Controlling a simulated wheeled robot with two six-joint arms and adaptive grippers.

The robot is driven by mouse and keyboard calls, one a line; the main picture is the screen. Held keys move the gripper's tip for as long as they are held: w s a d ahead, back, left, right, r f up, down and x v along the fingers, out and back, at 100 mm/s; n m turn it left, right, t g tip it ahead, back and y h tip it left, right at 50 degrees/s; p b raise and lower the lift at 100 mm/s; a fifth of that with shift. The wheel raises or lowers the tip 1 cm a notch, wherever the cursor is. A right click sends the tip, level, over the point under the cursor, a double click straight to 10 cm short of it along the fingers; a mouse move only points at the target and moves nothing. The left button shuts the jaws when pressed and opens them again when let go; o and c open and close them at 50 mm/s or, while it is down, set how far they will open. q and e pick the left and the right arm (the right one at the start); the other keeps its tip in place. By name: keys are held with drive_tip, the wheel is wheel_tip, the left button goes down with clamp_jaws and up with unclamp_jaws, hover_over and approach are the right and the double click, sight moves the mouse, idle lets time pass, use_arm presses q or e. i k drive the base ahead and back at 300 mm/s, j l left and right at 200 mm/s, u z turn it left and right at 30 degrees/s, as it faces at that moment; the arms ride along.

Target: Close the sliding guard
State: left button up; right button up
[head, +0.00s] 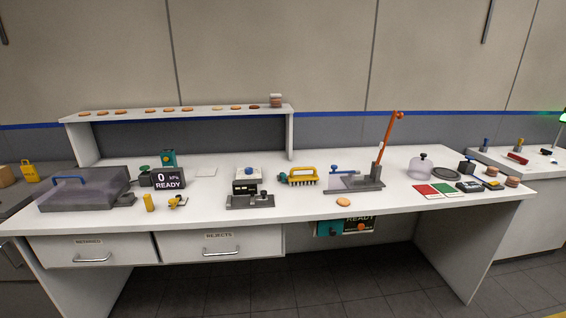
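A translucent grey cover (105,187) with a blue handle (68,180) sits on a dark grey base at the left end of the white table. It looks like the sliding guard, but I cannot tell for sure. The cover lies over most of the base, and a bit of dark base (124,200) shows at its right. How far it is slid is not clear from here. Neither of my grippers shows in the head view.
A READY display (168,178) stands right of the cover, with a yellow cylinder (149,202) in front. A grey press-like device (248,188), a yellow brush (299,176) and an orange lever (385,140) stand farther right. A shelf (210,111) with biscuits runs behind. The front edge is mostly free.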

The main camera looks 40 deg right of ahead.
sight(334, 167)
drive_tip(key=z, duration=1.7)
drive_tip(key=i+j, duration=0.15)
drive_tip(key=i, duration=0.6)
